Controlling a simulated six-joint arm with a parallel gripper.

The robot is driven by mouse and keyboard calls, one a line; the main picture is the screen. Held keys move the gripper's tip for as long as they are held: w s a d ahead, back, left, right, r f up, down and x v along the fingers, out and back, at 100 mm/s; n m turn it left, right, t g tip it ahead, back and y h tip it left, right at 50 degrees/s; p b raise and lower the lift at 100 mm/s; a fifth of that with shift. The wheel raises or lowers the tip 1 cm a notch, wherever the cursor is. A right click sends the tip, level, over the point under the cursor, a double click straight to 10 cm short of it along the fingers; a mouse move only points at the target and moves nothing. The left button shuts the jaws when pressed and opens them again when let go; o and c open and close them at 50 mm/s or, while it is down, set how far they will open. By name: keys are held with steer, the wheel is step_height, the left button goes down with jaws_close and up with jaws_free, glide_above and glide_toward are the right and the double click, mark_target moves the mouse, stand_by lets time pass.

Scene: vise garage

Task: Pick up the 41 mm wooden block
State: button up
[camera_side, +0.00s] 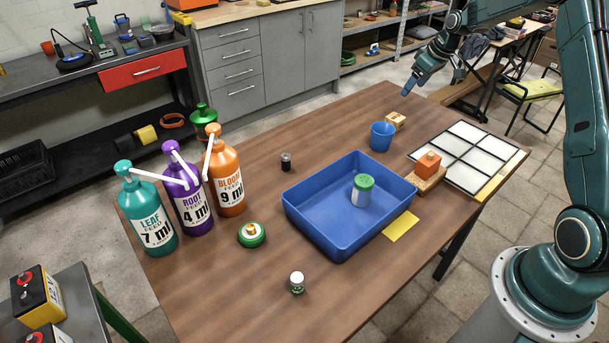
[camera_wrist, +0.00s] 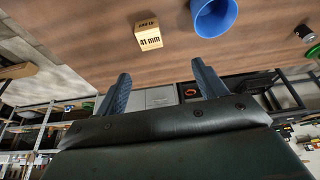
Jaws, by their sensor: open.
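The small wooden block (camera_side: 395,121) sits on the brown table near its far edge, behind the blue cup (camera_side: 382,136). In the wrist view the block (camera_wrist: 148,36) shows the label "41 mm" on its side, with the blue cup (camera_wrist: 213,16) beside it on the right. My gripper (camera_side: 433,85) is up and to the right of the block in the side view, above the table and apart from it. In the wrist view the two fingers of my gripper (camera_wrist: 160,76) are spread with nothing between them, and the block lies beyond their tips.
A blue tray (camera_side: 309,210) with a green-lidded jar (camera_side: 363,188) stands mid-table. A white grid panel (camera_side: 467,155) and an orange block on a wooden base (camera_side: 427,166) are at right. Pump bottles (camera_side: 188,193) stand at left.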

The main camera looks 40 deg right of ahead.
steer(key=shift+d+f, duration=1)
steer(key=shift+f, duration=0.1)
glide_toward(396, 117)
steer(key=shift+x, duration=2.6)
steer(key=shift+x, duration=2.6)
steer(key=shift+r, duration=0.1)
steer(key=c, duration=1.1)
